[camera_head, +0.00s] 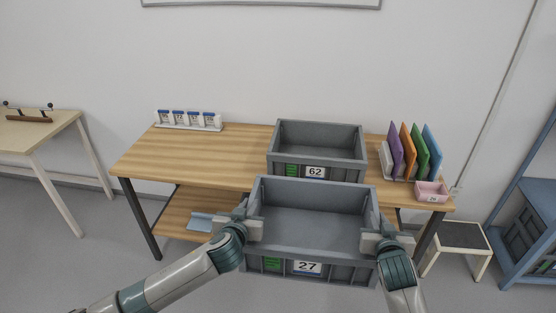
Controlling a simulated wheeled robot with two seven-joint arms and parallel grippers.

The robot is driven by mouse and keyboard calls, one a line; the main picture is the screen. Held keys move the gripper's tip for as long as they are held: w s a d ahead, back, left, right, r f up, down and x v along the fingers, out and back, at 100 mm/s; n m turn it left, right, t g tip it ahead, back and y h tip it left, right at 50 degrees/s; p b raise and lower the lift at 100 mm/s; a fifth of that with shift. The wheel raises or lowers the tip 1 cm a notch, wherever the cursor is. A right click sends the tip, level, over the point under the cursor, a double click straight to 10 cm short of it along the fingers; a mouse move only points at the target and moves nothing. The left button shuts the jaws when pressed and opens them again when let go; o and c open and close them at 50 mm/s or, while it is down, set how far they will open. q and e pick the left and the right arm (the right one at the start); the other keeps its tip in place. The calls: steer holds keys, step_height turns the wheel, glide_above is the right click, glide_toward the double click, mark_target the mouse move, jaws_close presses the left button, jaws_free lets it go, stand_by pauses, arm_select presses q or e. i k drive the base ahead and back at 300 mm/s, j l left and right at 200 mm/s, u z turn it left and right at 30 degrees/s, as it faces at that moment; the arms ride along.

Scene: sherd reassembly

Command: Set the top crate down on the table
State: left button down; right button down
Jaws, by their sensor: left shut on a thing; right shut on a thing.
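A grey crate labelled 27 (307,267) is held between my two grippers, in front of the table's front edge. It looks empty and roughly level. My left gripper (249,222) is shut on its left wall. My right gripper (380,238) is shut on its right wall. A second grey crate labelled 62 (316,171) stands on the wooden table (190,160), behind crate 27, and also looks empty. Crate 27 hides part of the table's front edge and the lower front of crate 62.
A rack with several small cards (188,122) stands at the table's back left. Coloured folders (415,150) and a pink box (431,191) stand at the right. The left of the tabletop is clear. A step stool (459,237) and a blue shelf (535,215) stand to the right.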

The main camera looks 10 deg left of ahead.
mark_target(193, 155)
steer(key=i+j+u, duration=0.65)
steer(key=j+u, duration=0.15)
steer(key=i+j, duration=0.5)
steer(key=i, duration=0.2)
steer(key=i+j+z, duration=0.55)
steer(key=j+z, duration=0.25)
